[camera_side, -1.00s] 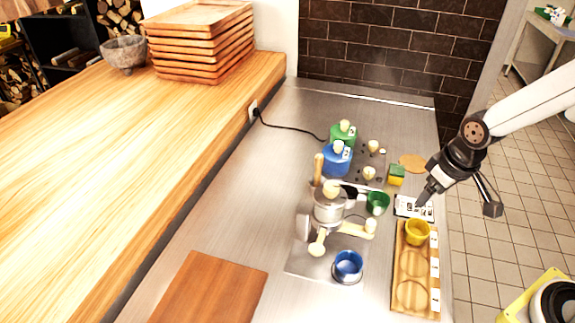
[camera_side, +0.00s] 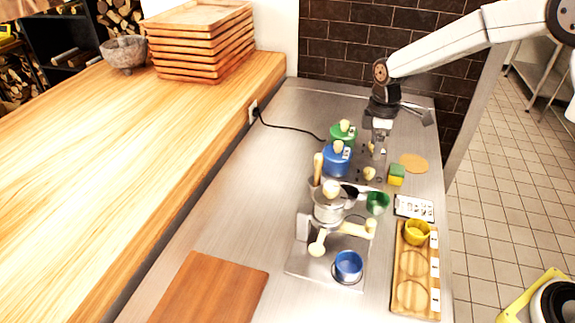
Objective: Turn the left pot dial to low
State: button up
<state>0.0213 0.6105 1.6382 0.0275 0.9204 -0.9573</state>
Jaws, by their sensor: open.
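A green pot (camera_side: 342,134) and a blue pot (camera_side: 337,160) stand side by side at the back of the steel counter, each with a cream knob on its lid. To their right is a dark panel with two cream dials. The near dial (camera_side: 369,173), beside the blue pot, is in plain view. The far dial (camera_side: 371,148), beside the green pot, is mostly hidden by my gripper. My gripper (camera_side: 378,152) points down at the far dial with its jaws open. I cannot tell whether the fingers touch it. The dial settings are too small to read.
A green and yellow block (camera_side: 396,175) and a round cork mat (camera_side: 413,163) lie right of the dials. A white card (camera_side: 414,207), a green cup (camera_side: 377,203), a yellow cup (camera_side: 417,232) on a wooden tray and a press-like device (camera_side: 330,205) stand nearer.

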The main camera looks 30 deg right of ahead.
aim_at(369, 170)
jog(key=shift+w, duration=0.2)
jog(key=shift+f, duration=0.1)
jog(key=shift+s+f, duration=0.15)
jog(key=shift+f, duration=3.7)
grip_shut()
